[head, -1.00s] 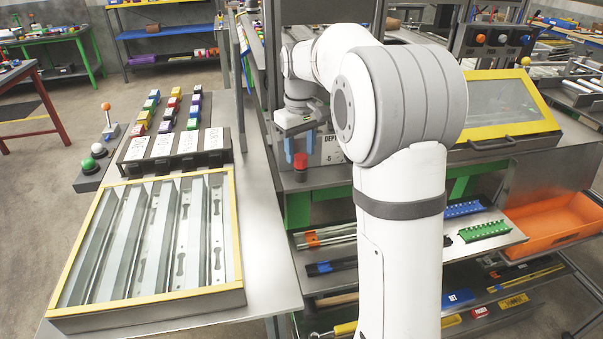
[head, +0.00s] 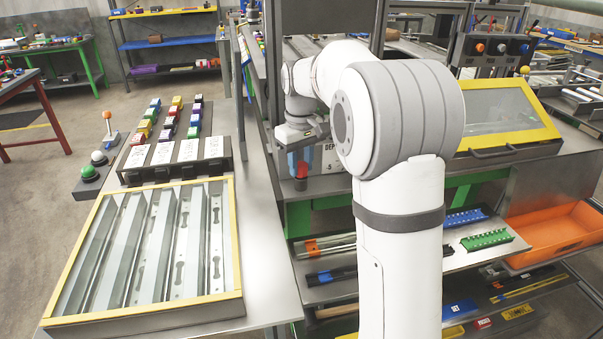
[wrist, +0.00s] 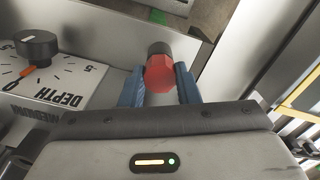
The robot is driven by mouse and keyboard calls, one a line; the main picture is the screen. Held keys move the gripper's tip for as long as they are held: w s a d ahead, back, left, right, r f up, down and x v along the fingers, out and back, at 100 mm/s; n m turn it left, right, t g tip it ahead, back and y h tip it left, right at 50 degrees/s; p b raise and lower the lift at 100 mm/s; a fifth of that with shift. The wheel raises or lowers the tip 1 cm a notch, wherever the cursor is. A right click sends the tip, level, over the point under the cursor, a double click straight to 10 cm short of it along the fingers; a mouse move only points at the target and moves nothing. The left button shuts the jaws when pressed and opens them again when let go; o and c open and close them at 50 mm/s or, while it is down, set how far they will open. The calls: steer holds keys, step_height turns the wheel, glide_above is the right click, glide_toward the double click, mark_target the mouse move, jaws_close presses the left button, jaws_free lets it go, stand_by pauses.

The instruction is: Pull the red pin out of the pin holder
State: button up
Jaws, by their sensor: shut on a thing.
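The red pin (wrist: 158,76) sits between the two blue fingers of my gripper (wrist: 159,85) in the wrist view. My gripper is shut on it. The dark round pin holder (wrist: 159,48) shows directly beyond the red part, and no gap shows between them. In the head view the red pin (head: 302,170) is at the blue fingers of my gripper (head: 300,162), with the dark holder (head: 300,184) right below it. How deep the pin sits in the holder is hidden.
A plate marked DEPTH with a black knob (wrist: 36,44) is close to the left of my gripper in the wrist view. A yellow-framed tray (head: 238,235) stands on the bench at the left. A yellow-framed clear cover (head: 500,110) is at the right.

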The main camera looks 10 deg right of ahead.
mark_target(301, 165)
jaws_close()
steer(key=shift+r+p, duration=0.7)
steer(key=shift+p, duration=0.05)
steer(key=shift+r+p, duration=2.15)
steer(key=shift+r, duration=0.2)
